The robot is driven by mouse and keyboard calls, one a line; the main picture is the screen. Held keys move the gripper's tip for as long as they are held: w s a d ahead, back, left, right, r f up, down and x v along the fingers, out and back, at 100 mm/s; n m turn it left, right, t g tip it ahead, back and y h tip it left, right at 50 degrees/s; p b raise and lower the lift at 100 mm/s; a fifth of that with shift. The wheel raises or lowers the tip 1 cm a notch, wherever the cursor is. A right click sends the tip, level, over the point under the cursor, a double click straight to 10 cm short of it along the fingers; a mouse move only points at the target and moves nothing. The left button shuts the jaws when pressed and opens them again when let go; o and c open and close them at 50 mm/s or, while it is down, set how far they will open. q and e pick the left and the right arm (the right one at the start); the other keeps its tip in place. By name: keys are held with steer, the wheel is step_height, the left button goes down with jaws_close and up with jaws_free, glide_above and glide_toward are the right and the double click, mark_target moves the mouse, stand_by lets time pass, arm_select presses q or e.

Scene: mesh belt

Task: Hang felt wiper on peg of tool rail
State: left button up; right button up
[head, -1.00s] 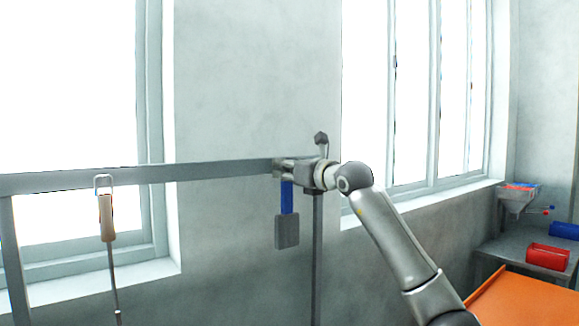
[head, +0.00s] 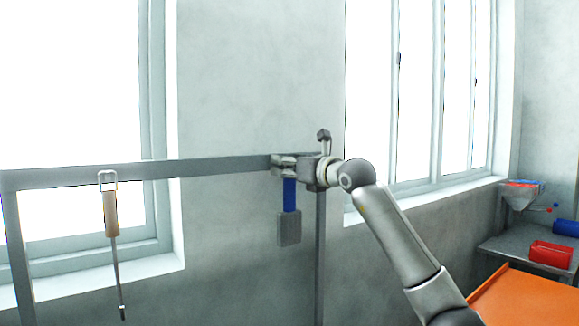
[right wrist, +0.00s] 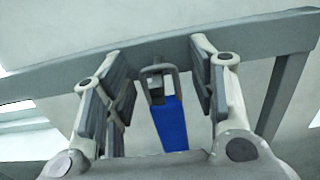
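The felt wiper has a blue handle (head: 290,195) and a grey block (head: 289,229) at its lower end. It hangs upright below the right part of the tool rail (head: 215,166). In the right wrist view, the grey loop above its blue handle (right wrist: 171,125) is up against the rail (right wrist: 262,36), around what appears to be a peg. My right gripper (right wrist: 160,82) is open, one finger on each side of the loop, with gaps to both. In the head view, my right gripper (head: 284,165) is at the rail and hides the loop. My left gripper is not in view.
Another tool with a tan handle (head: 111,213) hangs from the rail's left part. A post (head: 320,255) stands close behind my right gripper. An orange surface (head: 530,297) and a grey table with a red object (head: 551,254) are at the lower right.

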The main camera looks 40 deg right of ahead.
steer(key=shift+s, duration=0.25)
steer(key=s+a, duration=0.1)
steer(key=s, duration=1)
steer(key=shift+s+a, duration=0.15)
steer(key=shift+s, duration=0.1)
stand_by(0.4)
